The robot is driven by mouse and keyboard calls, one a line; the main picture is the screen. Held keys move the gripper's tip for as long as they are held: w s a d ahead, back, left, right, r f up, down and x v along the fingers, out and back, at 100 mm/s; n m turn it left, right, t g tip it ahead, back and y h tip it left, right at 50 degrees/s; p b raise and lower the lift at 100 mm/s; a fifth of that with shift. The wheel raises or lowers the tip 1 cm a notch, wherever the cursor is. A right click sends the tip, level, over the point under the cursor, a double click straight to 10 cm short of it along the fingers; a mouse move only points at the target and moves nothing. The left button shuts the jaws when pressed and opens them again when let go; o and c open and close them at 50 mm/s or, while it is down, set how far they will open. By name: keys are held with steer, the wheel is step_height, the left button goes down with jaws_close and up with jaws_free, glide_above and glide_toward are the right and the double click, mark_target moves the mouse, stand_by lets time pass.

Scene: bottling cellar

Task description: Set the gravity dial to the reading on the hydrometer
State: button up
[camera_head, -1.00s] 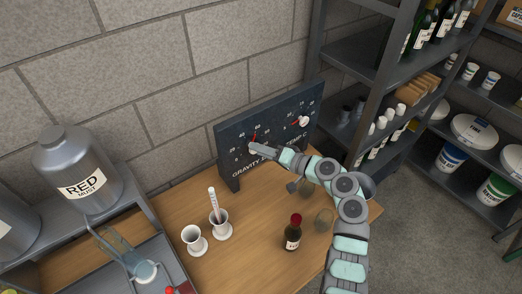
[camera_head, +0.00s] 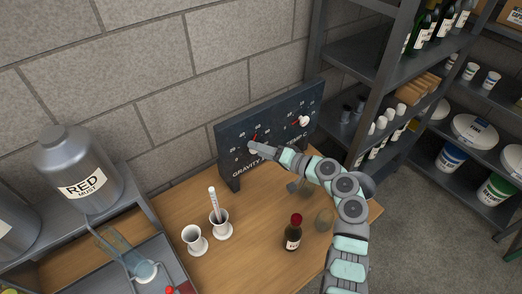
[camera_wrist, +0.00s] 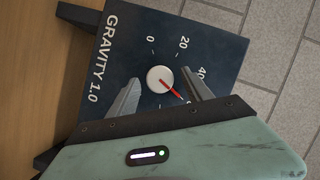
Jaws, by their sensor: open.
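The gravity dial's white knob (camera_wrist: 160,79) with a red pointer sits on a dark panel (camera_head: 227,160). In the wrist view, the pointer aims lower right, past the 40, toward a mark partly hidden by a finger. My gripper (camera_wrist: 161,80) is open, with one finger on each side of the knob; I cannot tell whether they touch it. In the head view my gripper (camera_head: 252,147) is at the panel's left dial. The hydrometer (camera_head: 213,199) stands in a white-based cylinder (camera_head: 221,230) on the wooden bench; its reading is too small to tell.
A second dial (camera_head: 304,121), for temperature, is at the panel's right. A glass (camera_head: 325,219) is close to my arm. Shelving (camera_head: 365,75) rises at right.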

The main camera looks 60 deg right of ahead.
steer(key=shift+s, duration=0.1)
steer(key=v, duration=1)
steer(key=shift+s, duration=0.3)
steer(key=shift+r, duration=0.1)
